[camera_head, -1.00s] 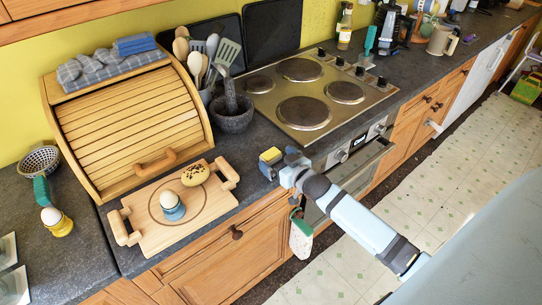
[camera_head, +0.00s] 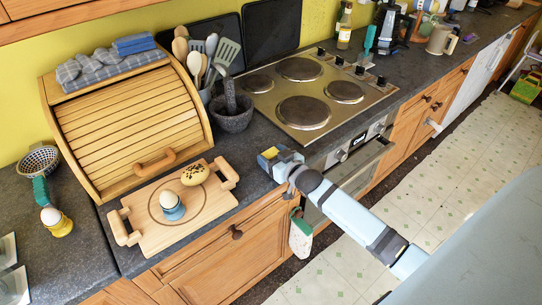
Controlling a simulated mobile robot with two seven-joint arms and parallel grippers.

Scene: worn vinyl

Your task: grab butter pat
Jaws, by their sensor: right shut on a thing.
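The butter pat (camera_head: 270,153) is a small yellow block at the front part of the dark worktop, right of the wooden tray and below the stone mortar. My right gripper (camera_head: 273,157), on the pale blue arm from the lower right, is at the worktop's front edge with its jaws around the butter pat. It is shut on the pat, and its dark fingers hide part of it. I cannot tell whether the pat is clear of the worktop. My left gripper is not in view.
A wooden tray (camera_head: 146,240) holds a blue egg cup with an egg (camera_head: 172,208) and a seeded bun (camera_head: 195,175). A stone mortar (camera_head: 232,118) and the hob (camera_head: 330,125) stand behind the gripper. A cloth (camera_head: 301,236) hangs below the worktop edge.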

